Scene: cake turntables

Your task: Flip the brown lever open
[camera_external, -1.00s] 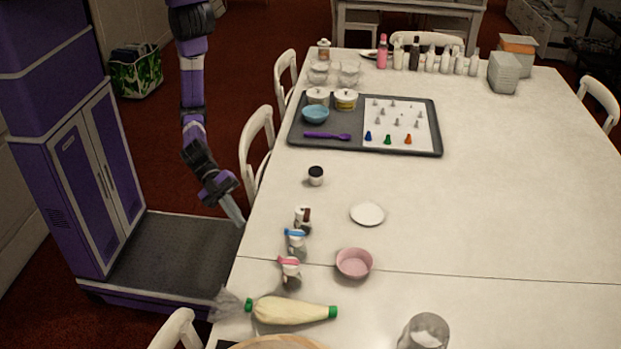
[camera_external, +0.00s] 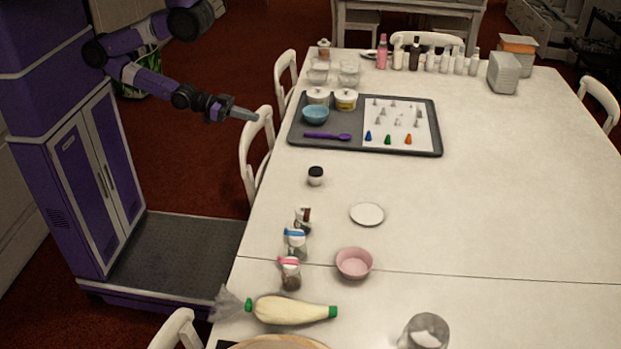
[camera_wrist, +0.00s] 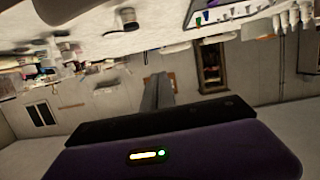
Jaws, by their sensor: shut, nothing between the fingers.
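The brown lever (camera_external: 306,213) sits on top of a small clear jar near the table's left edge, at the back of a short row of jars. It is too small for me to tell how far it is tilted. My gripper (camera_external: 246,115) is shut and empty, held beyond the table's left edge near a white chair, well behind and to the left of the brown-lever jar. In the wrist view my shut fingers (camera_wrist: 158,85) point away with nothing between them. I cannot make out the brown lever there.
Jars with a blue lever (camera_external: 295,233) and a pink lever (camera_external: 289,261) stand in front. A black-lidded jar (camera_external: 316,176), white saucer (camera_external: 367,214) and pink bowl (camera_external: 354,264) are close by. A dark tray (camera_external: 291,137) lies behind. The table's right side is clear.

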